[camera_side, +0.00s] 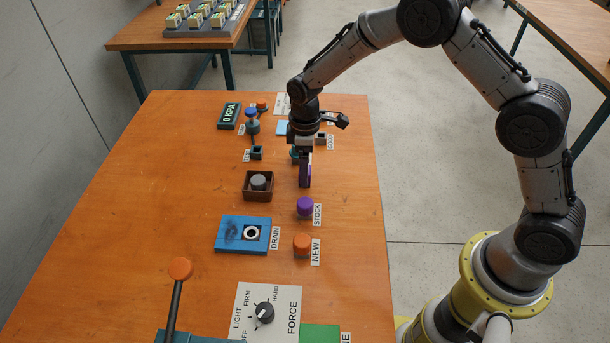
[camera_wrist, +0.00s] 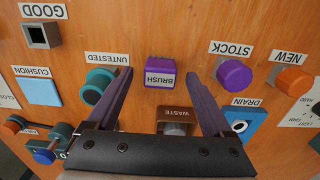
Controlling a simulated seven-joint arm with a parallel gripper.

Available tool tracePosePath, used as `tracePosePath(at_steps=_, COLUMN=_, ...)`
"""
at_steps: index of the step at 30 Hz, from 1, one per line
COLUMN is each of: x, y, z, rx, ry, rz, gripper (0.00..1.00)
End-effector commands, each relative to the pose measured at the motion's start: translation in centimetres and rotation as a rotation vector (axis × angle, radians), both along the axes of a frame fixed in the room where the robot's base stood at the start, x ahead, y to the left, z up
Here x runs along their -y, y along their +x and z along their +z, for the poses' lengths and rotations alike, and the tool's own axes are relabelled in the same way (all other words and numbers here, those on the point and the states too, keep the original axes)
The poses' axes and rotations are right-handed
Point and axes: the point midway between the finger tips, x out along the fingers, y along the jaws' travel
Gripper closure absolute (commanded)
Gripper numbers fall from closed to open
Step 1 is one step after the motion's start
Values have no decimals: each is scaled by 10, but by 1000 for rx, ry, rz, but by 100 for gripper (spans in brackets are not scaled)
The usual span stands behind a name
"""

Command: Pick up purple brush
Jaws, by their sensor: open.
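The purple brush (camera_wrist: 159,73) is a small block with a white BRUSH label. In the wrist view it lies between the tips of my open gripper (camera_wrist: 160,76), with a gap on each side. The two long dark fingers reach along its left and right. In the side view my gripper (camera_side: 304,184) points down over the right part of the table, behind the purple STOCK cylinder. The brush is mostly hidden by the fingers there; only a purple sliver shows at their edge. I cannot tell how high the fingertips are above the table.
The purple STOCK cylinder (camera_side: 305,206) and orange NEW cylinder (camera_side: 302,244) stand in front. The WASTE box (camera_side: 258,187) and blue DRAIN plate (camera_side: 243,234) are to the left. The table's left side is clear.

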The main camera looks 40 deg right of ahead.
Motion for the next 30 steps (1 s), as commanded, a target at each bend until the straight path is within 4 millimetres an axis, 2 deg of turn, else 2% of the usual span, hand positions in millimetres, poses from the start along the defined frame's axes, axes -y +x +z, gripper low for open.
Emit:
tracePosePath(at_steps=1, x=0, y=-1, z=-9, rx=-4, ry=-1, rz=0, gripper=15)
tracePosePath(at_steps=6, x=0, y=0, z=-24, rx=-1, ry=-1, rz=0, gripper=15)
tracePosePath(at_steps=14, x=0, y=0, z=-26, rx=1, ry=0, rz=0, gripper=15)
tracePosePath(at_steps=28, x=0, y=0, z=-25, rx=1, ry=0, rz=0, gripper=100)
tracePosePath(at_steps=30, x=0, y=0, z=-25, rx=2, ry=1, rz=0, gripper=100)
